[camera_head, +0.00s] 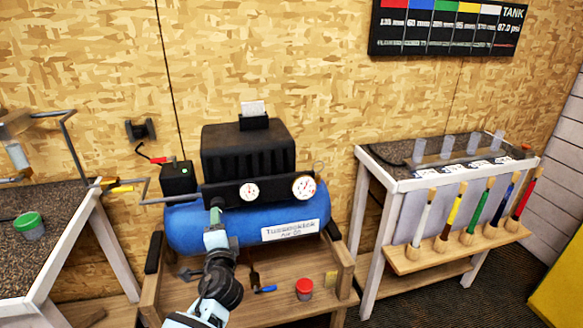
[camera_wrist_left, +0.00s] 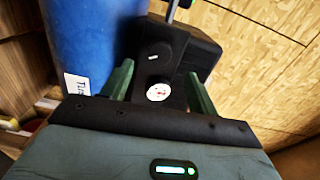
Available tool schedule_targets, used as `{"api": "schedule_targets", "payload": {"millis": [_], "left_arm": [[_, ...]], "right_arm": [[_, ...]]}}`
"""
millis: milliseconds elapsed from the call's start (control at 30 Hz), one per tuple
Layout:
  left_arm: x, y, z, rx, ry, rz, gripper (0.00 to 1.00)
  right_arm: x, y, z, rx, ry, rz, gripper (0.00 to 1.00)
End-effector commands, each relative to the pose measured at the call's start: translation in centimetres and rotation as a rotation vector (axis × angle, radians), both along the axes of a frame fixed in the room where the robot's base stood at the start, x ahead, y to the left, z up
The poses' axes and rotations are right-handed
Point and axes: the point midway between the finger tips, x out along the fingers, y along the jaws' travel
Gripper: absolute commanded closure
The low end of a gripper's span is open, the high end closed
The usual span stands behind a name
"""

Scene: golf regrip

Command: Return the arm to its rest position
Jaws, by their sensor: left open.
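My left arm comes in from the bottom of the head view. Its gripper (camera_head: 216,208) is in front of the blue compressor tank (camera_head: 290,214), just below the black gauge panel (camera_head: 225,192). In the left wrist view the two green fingers of the left gripper (camera_wrist_left: 160,82) stand apart, with nothing held between them. Beyond them are the black panel with a white gauge (camera_wrist_left: 158,92) and the blue tank at the left. Whether the fingers touch the panel, I cannot tell. My right gripper is in neither view.
A wooden stand (camera_head: 345,285) bears the compressor, a red-lidded jar (camera_head: 304,288) and a blue-handled tool (camera_head: 265,290). A bench (camera_head: 62,205) with a green-lidded jar (camera_head: 28,225) is at the left.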

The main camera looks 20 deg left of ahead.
Motion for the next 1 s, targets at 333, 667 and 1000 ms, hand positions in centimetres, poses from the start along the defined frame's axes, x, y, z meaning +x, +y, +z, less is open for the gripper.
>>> {"api": "schedule_targets", "payload": {"millis": [333, 667, 1000], "left_arm": [[-5.6, -2.7, -8.9, -0.249, 0.090, -0.099, 0.41], [-21.3, -9.3, -21.3, -0.856, 0.249, -0.164, 0.41], [-36.5, -14.7, -25.0, -1.405, 0.337, -0.026, 0.41]], "right_arm": [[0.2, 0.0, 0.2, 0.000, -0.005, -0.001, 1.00], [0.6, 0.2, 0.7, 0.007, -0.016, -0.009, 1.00], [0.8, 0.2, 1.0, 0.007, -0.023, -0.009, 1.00]]}}
